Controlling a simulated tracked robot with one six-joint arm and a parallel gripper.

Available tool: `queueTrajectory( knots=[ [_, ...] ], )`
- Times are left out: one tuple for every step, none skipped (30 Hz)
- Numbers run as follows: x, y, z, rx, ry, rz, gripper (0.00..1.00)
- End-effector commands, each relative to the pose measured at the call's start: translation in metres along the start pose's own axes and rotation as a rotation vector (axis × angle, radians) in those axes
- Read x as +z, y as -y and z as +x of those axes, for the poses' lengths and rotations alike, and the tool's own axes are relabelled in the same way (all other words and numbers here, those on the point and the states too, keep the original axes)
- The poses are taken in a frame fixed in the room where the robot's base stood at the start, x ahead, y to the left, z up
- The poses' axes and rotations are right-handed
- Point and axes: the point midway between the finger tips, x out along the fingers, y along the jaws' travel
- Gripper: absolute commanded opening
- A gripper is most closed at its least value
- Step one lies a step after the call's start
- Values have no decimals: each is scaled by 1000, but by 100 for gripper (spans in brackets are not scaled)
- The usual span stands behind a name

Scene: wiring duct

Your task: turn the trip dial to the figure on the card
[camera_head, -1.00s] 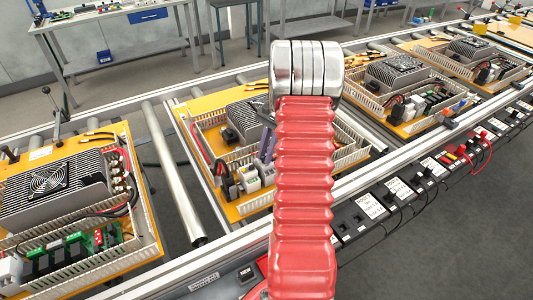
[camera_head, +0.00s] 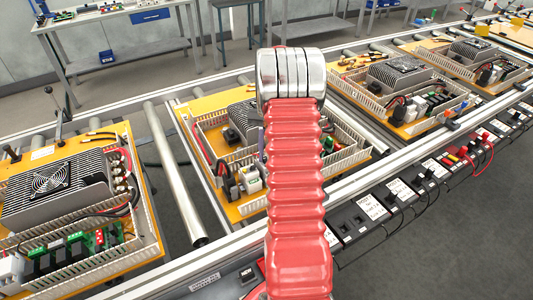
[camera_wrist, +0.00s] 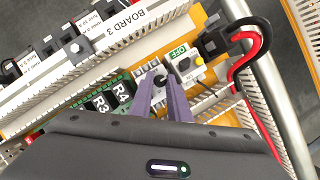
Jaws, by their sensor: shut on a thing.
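In the wrist view, the two purple fingers of my gripper (camera_wrist: 160,74) are closed around a small dark knob, apparently the trip dial (camera_wrist: 160,81), on a white module beside the green R4 block. The dial's figures are too small or covered to read. In the head view my red arm hides most of the gripper and the dial. White cards stand on the front rail in the head view, one of them near the middle board (camera_head: 371,207). A card also shows at the wrist view's upper left (camera_wrist: 88,22); its figure is not legible.
A module with a green OFF label (camera_wrist: 178,51) and black switch sits just right of the fingers. A red and black cable loop (camera_wrist: 250,50) rises farther right. White slotted duct walls (camera_wrist: 120,50) border the board. A metal roller (camera_head: 175,175) lies left of it.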

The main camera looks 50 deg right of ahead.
Motion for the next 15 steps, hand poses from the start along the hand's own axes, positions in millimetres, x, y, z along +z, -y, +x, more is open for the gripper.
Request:
queueTrajectory(
  knots=[
    [0, 0, -1, -1, -2, -1, 0],
    [0, 0, -1, -1, -3, -1, 0],
    [0, 0, -1, -1, -3, -1, 0],
    [0, 0, -1, -1, -3, -1, 0],
    [0, 0, -1, -1, -3, -1, 0],
    [0, 0, -1, -1, -3, 0, 0],
    [0, 0, -1, -1, -3, 0, 0],
    [0, 0, -1, -1, -3, 0, 0],
    [0, 0, -1, -1, -3, 0, 18],
    [0, 0, -1, -1, -3, 0, 20],
    [0, 0, -1, -1, -3, 0, 22],
    [0, 0, -1, -1, -3, 0, 25],
    [0, 0, -1, -1, -2, 0, 27],
    [0, 0, -1, 0, -2, 0, 29],
    [0, 0, 0, 0, -2, 1, 32]
  ],
)
